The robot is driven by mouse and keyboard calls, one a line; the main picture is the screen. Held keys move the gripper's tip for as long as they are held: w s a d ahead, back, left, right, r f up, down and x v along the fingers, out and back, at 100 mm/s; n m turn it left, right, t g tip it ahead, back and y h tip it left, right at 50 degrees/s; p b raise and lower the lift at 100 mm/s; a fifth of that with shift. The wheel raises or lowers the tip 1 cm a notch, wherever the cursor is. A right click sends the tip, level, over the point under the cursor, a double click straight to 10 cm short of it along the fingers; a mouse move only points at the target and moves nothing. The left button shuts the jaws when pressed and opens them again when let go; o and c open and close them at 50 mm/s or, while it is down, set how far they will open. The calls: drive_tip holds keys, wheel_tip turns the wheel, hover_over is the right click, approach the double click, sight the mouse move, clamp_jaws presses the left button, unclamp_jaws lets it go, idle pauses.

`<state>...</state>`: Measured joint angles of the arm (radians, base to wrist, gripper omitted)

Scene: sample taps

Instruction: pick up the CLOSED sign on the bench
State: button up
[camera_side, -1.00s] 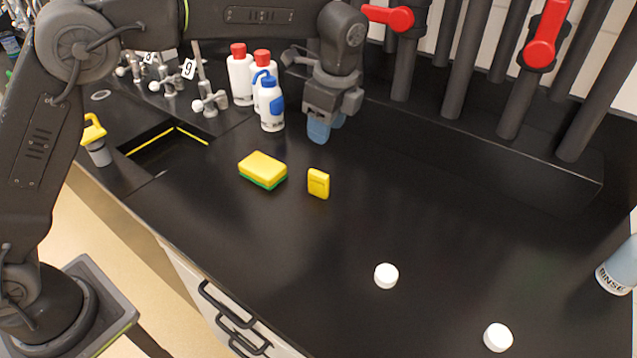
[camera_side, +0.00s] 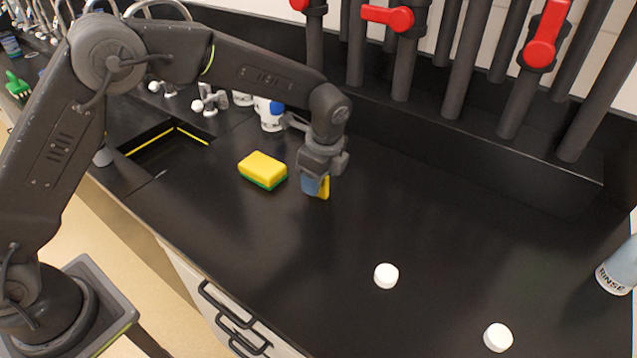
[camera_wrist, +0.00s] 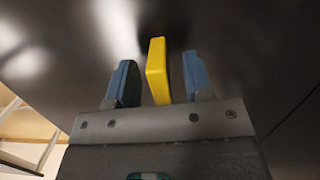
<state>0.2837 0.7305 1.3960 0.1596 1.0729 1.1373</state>
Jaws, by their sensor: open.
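A small yellow upright block (camera_side: 325,188) stands on the black bench. It is the only thing at my gripper that could be the sign, and no CLOSED lettering is readable on it. My gripper (camera_side: 316,186) is down at the block, and its blue fingers hide much of it in the side view. In the wrist view the yellow block (camera_wrist: 157,70) stands between the two blue fingers of my gripper (camera_wrist: 160,80). A gap shows on each side of it. The fingers are open.
A yellow and green sponge (camera_side: 263,169) lies just left of my gripper. White caps (camera_side: 386,275) lie toward the front right. A RINSE bottle (camera_side: 618,268) stands at the right edge. Dark pipes with red-handled valves (camera_side: 388,17) rise at the back. A sink (camera_side: 165,147) is at left.

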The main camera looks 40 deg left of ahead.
drive_tip(key=shift+a+f, duration=0.1)
drive_tip(key=shift+f, duration=0.35)
clamp_jaws()
drive_tip(key=shift+r, duration=0.1)
